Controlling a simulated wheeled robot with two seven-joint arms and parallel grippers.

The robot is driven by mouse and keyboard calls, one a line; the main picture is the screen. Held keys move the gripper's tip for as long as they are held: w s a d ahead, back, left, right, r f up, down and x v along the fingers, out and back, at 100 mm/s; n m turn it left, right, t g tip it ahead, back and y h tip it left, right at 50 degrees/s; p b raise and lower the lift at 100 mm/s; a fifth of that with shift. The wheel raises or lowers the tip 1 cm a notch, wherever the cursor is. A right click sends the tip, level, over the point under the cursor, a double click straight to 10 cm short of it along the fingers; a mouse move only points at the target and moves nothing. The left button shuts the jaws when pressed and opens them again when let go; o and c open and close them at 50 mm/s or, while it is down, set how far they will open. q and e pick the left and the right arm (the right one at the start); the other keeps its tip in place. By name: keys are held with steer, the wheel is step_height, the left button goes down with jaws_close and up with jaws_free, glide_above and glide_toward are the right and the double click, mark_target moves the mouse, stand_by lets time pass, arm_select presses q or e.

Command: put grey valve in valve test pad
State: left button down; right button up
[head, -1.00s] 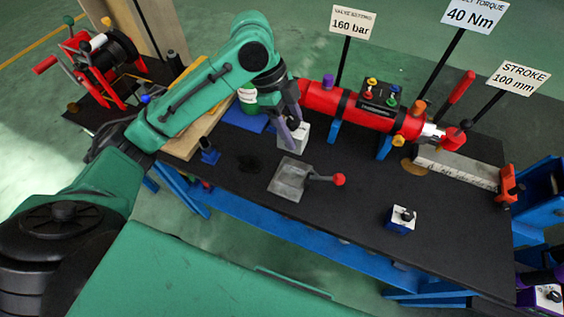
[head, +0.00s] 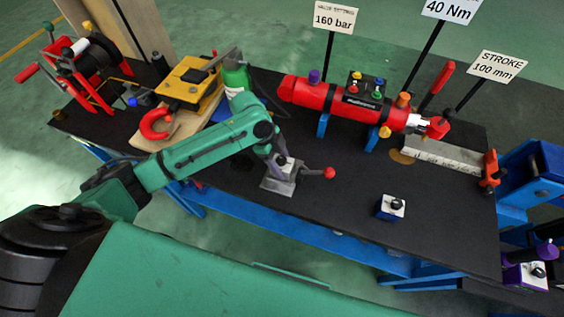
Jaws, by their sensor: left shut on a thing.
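The grey valve (head: 287,164), a small pale block with a dark knob, is between the fingers of my left gripper (head: 279,166), which is shut on it. The valve test pad (head: 278,187) is a grey plate with a red-knobbed lever reaching right, on the black bench top. The held valve is over the pad's rear part. I cannot tell whether it touches the pad, as the fingers and wrist hide part of it. My right gripper is not in view.
A blue valve (head: 389,208) stands to the right on the bench (head: 340,228). A red cylinder (head: 345,104) lies behind, with sign posts at the back. The bench's front middle is clear.

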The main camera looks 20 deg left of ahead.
arm_select(q)
steer(key=shift+c, duration=1.5)
jaws_free()
steer(key=shift+f, duration=0.1)
steer(key=shift+o, duration=0.9)
steer(key=b+v, duration=0.1)
steer(key=v, duration=1.1)
steer(key=shift+s, duration=0.1)
